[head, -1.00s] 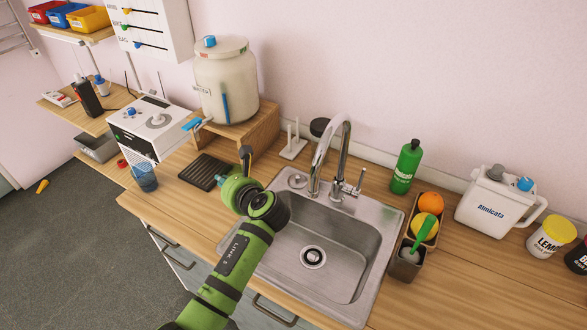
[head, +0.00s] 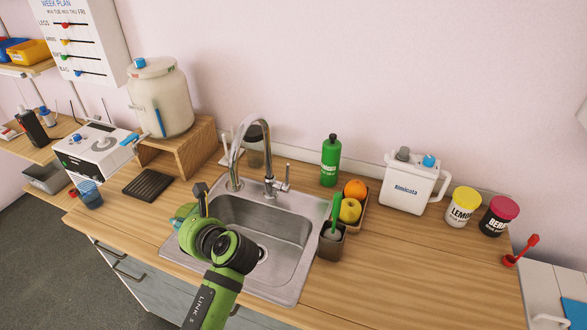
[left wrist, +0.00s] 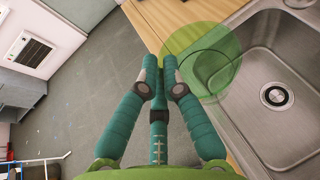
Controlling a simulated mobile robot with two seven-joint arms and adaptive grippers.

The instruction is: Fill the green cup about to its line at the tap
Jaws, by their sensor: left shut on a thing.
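My left gripper (left wrist: 160,66) is shut on the green cup (left wrist: 215,50). The cup is see-through green, and the fingertips pinch it at its left edge in the left wrist view. The chrome tap (head: 236,155) arches over the steel sink (head: 290,250), behind and to the right of the gripper. My right gripper is not in view.
A blue cup (head: 88,196) is by the counter's left end. A green bottle (head: 330,163) and a brush holder (head: 331,243) stand right of the sink. The front right counter is clear.

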